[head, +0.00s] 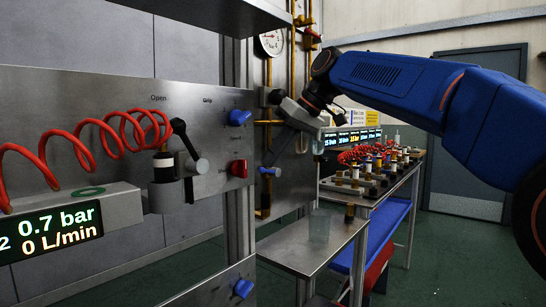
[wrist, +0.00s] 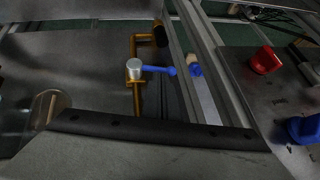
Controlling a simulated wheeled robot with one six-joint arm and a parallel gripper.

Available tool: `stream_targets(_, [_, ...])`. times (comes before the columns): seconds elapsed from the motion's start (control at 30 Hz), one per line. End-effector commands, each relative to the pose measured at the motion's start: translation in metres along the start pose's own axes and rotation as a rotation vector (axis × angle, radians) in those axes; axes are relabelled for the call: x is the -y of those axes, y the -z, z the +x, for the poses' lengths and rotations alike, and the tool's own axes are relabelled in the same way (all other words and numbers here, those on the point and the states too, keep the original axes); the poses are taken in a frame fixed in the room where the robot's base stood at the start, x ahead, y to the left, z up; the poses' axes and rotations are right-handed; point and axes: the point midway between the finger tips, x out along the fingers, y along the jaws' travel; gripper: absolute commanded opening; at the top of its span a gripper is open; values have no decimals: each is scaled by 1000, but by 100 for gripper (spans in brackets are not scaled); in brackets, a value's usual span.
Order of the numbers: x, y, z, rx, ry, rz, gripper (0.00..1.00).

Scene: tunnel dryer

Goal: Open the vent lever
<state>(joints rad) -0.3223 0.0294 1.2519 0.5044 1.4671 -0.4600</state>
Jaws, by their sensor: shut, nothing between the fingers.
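A small blue lever (head: 269,171) sits on the brass pipework of the upright panel in the head view. The wrist view shows a blue lever (wrist: 158,69) pointing right from a round silver hub (wrist: 134,68) on a brass pipe. A black lever (head: 186,138) with a grey hub stands on the metal panel at the left, tilted beneath the word "Open". No label marks either as the vent lever. My gripper (head: 297,115) is shut and empty, in front of the pipework, above and right of the small blue lever; its fingertips are hard to make out.
A metal panel (head: 60,100) carries blue and red knobs, a red coiled hose (head: 100,130) and a display reading 0.7 bar. A pressure gauge (head: 271,43) is above the pipework. Green floor is open at right.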

Motion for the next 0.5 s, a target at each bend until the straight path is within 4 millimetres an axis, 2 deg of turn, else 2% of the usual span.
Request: stream_targets(0.5, [8,-14,18,3,-77,-52,0])
